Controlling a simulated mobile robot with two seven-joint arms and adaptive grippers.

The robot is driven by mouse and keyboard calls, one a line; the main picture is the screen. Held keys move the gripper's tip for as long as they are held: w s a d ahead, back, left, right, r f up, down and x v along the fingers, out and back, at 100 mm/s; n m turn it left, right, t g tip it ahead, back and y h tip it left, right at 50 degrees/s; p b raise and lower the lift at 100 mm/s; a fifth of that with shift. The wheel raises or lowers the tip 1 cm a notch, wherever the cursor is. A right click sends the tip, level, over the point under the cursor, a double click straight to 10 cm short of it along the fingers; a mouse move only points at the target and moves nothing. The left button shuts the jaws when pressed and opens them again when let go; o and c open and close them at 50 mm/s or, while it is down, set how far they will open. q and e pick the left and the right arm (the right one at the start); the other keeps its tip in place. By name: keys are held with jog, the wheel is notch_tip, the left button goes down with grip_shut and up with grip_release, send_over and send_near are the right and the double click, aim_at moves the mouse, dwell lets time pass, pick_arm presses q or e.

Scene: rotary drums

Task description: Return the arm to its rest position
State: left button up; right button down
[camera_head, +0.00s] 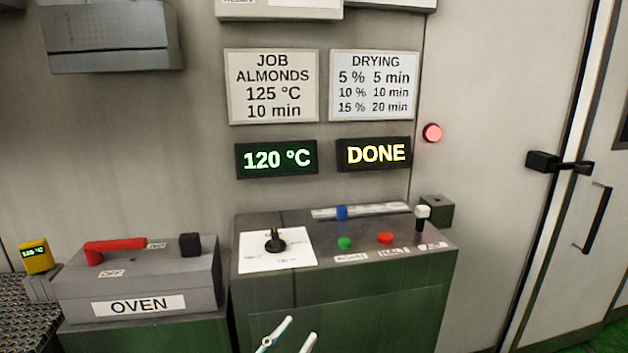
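My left gripper (301,327) shows at the bottom edge, in front of the green control console (345,300). Only its two pale fingers are in view. They stand apart with nothing between them, and they touch nothing that I can see. The rest of that arm is below the frame. My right gripper is not in view.
The console top holds a black dial (275,241), a green button (345,243), a red button (385,238) and a white-topped lever (422,213). A grey OVEN box (140,290) with a red handle (115,246) stands left. Displays read 120 °C (276,159) and DONE (374,154).

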pick_arm(q)
jog(key=s+a+f+n+g+y, duration=0.1)
jog(key=s+a+f+n+y, duration=0.2)
jog(key=f, duration=0.5)
jog(key=s+a+f+n+g+y, duration=0.1)
jog(key=s+a+f+y, duration=0.15)
jog(key=a+f, duration=0.4)
jog(key=s+a+f+g+y, duration=0.2)
jog(key=s+a+f, duration=0.1)
jog(key=s+f, duration=0.3)
jog(key=s+a+f+n+g+y, duration=0.1)
jog(key=s+a+f+g+y, duration=0.1)
jog(key=s+f, duration=0.5)
notch_tip(320, 180, down, 4)
jog(key=shift+s+a+r+g, duration=0.1)
jog(key=shift+s+a+g, duration=0.15)
jog(key=shift+a+g, duration=0.5)
jog(key=shift+a+t, duration=0.2)
jog(key=shift+t, duration=0.05)
